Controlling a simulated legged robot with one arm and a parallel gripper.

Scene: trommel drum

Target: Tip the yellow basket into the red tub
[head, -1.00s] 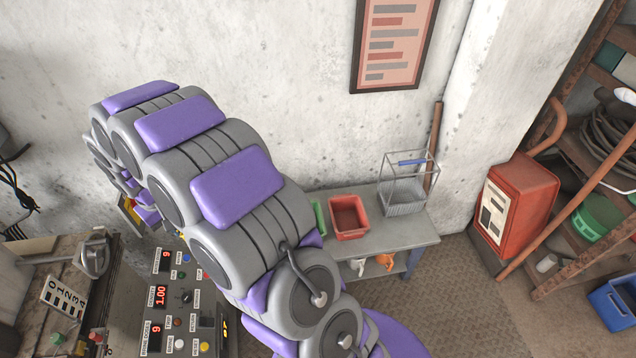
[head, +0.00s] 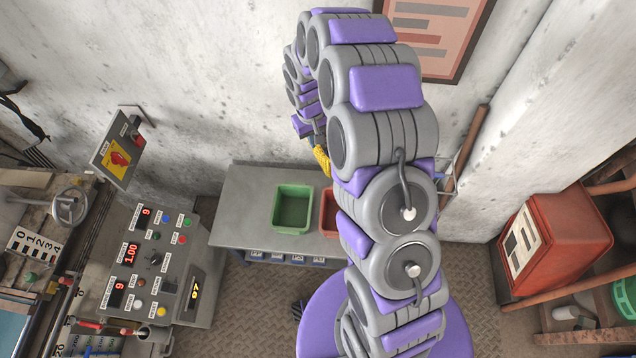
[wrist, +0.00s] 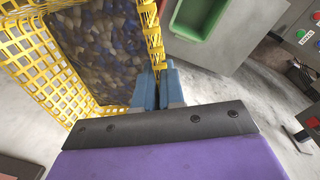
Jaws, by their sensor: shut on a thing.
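My gripper (wrist: 158,88) is shut on the mesh wall of the yellow basket (wrist: 42,75). In the head view only a small part of the yellow basket (head: 321,160) shows beside my arm, in front of the wall behind the bench. The red tub (head: 328,212) stands on the grey bench, just right of a green tub; my arm hides most of it. I cannot tell how the basket sits over it.
The green tub (head: 293,208) stands on the bench (head: 241,190); it also shows in the wrist view (wrist: 199,18). A control console (head: 152,262) is at left. A red cabinet (head: 556,240) stands at right. A wall poster (head: 443,30) is behind my arm.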

